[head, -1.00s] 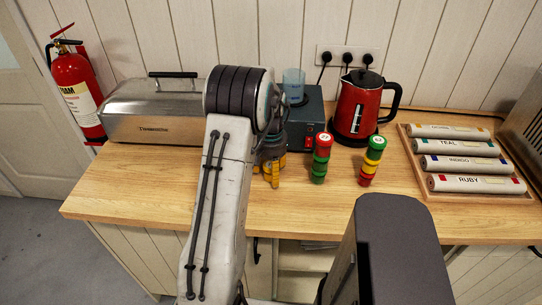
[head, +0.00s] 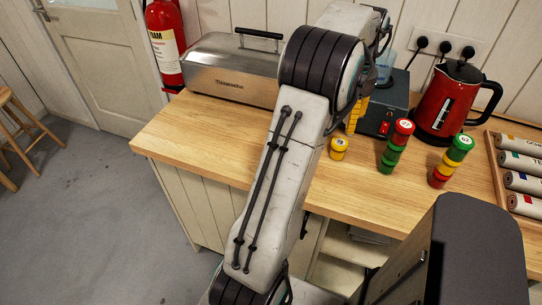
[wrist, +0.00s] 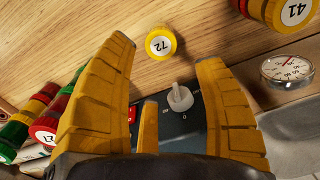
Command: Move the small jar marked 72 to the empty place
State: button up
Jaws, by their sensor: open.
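The small jar marked 72 (wrist: 160,42) is yellow with a white round label on its lid. It stands alone on the wooden counter; in the head view it shows as a small yellow jar (head: 338,149) just right of my arm. My gripper (wrist: 168,54) is open and empty, its yellow fingers pointing toward the jar, which lies beyond the gap between the tips. In the head view the fingers (head: 357,112) are partly hidden by my arm. A stack topped by a yellow jar marked 41 (wrist: 294,12) stands at the wrist view's upper right. I cannot make out an empty place.
A red-topped jar stack (head: 396,147) and a green-topped one (head: 452,160) stand right of the 72 jar. Behind are a teal box (head: 396,98), a red kettle (head: 448,103) and a steel appliance (head: 225,70). Labelled rolls (head: 522,165) lie right. The counter's left front (head: 190,135) is clear.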

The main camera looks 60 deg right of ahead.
jog(key=w+a+r+n+t+h, duration=0.15)
jog(key=w+a+n, duration=0.25)
jog(key=w+a, duration=0.6)
jog(key=w+a+r+n+g, duration=0.1)
jog(key=w+a+r+n, duration=0.25)
jog(key=w+a, duration=0.65)
jog(key=w+a+n+t, duration=0.2)
jog(key=w+a+n, duration=0.35)
jog(key=a, duration=0.55)
jog(key=s+a+f+n, duration=0.2)
jog(key=a+n, duration=0.1)
jog(key=a, duration=0.4)
jog(key=s+a+f+n+t+y, duration=0.1)
jog(key=s+a+f+n, duration=0.1)
jog(key=a, duration=0.5)
jog(key=shift+s+a+n, duration=0.25)
jog(key=shift+s+n, duration=0.2)
jog(key=shift+n, duration=0.15)
jog(key=shift+d+y, duration=0.1)
jog(key=shift+y, duration=0.15)
